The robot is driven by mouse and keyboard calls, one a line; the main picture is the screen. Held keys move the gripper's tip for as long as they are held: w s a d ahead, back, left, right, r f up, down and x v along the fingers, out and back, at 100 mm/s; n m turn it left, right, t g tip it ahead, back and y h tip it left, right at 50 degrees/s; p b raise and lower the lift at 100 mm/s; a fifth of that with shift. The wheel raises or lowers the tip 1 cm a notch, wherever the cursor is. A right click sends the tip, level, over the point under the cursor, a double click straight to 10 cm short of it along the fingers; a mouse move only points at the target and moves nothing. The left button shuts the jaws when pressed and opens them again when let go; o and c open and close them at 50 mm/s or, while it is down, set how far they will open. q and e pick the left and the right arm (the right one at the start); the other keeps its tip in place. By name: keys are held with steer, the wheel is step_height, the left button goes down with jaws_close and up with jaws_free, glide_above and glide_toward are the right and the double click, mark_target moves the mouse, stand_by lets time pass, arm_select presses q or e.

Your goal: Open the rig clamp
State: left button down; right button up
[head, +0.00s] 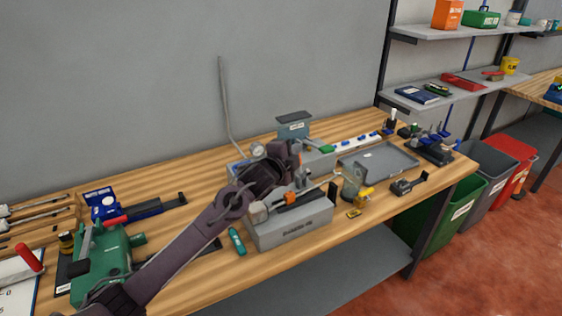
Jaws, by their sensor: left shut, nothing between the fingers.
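My left arm reaches in from the lower left over the workbench (165,175). My left gripper (296,152) is shut and empty, at the front of a rig at the back of the bench. The rig shows a grey-blue block (293,129) with a small label and a round gauge (258,150) on its left. My wrist hides much of the rig's lower part. I cannot make out the rig clamp or whether it is open; it may be behind my gripper. My right gripper is not in view.
A grey labelled box (290,231) with tools on it stands below my wrist. A glass jar (352,183) and a grey tray (378,160) are to the right. A green machine (100,262) stands at the left. A thin bent rod (225,110) rises by the wall.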

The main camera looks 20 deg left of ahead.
arm_select(q)
steer(key=s+a+r+b, duration=0.1)
steer(key=s+a+b, duration=0.1)
steer(key=s, duration=0.4)
steer(key=shift+s+a+r, duration=0.2)
steer(key=shift+s+a, duration=0.05)
steer(key=shift+s, duration=0.05)
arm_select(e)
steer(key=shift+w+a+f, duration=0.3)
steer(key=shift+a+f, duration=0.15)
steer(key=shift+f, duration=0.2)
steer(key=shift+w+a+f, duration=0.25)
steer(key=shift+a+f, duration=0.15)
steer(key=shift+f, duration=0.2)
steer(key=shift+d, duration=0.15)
